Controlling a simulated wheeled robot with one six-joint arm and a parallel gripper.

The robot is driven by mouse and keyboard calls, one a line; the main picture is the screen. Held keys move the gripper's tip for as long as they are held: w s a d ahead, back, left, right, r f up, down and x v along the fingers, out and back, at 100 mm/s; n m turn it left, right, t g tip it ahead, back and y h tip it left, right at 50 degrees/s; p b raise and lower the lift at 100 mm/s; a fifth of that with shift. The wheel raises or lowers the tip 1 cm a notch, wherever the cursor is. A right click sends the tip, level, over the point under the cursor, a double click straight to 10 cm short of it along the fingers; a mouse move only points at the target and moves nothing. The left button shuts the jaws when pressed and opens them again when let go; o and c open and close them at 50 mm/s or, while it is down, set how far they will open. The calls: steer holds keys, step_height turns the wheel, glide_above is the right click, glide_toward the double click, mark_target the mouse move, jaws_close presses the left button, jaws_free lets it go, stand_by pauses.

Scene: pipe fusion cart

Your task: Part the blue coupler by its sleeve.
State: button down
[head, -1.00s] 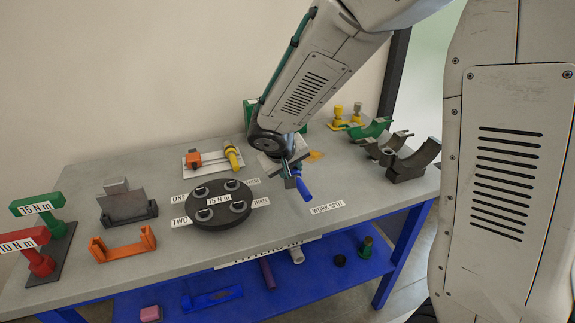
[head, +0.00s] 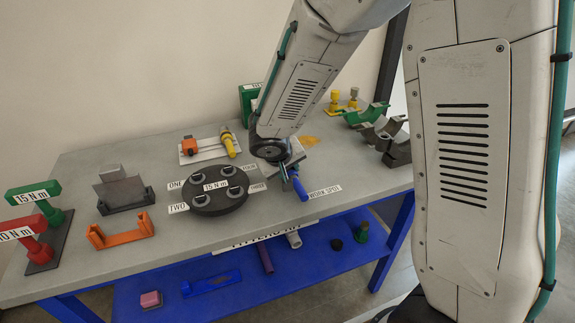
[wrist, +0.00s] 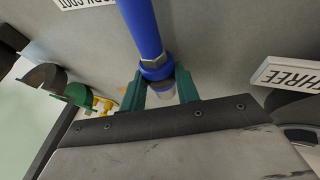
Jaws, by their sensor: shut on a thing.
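My gripper (wrist: 160,92) has green fingers and is shut on the blue coupler (wrist: 157,70), around its lower end. A metal nut shows in the coupler's blue body, and a pale, translucent end piece (wrist: 161,92) sits between the fingers. A blue tube runs up from the coupler out of the wrist view. In the head view the blue coupler (head: 300,188) hangs under my gripper (head: 289,175), beside the WORK SPOT label (head: 325,191). My wrist hides its upper part. I cannot tell whether the sleeve is drawn back.
A black round turntable (head: 207,204) with several fittings stands just left of my gripper. Grey and green half-round saddles (head: 398,150) stand to the right. A yellow-handled tool (head: 230,145) lies behind on a white board. The table's front edge is close.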

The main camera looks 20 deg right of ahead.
steer(key=shift+f, duration=0.3)
stand_by(0.5)
steer(key=c, duration=0.9)
jaws_free()
steer(key=shift+d, duration=0.1)
steer(key=shift+c, duration=0.2)
steer(key=shift+f, duration=0.1)
steer(key=shift+s+a, duration=0.1)
steer(key=shift+a, duration=0.1)
steer(key=v, duration=0.8)
steer(key=shift+d, duration=0.2)
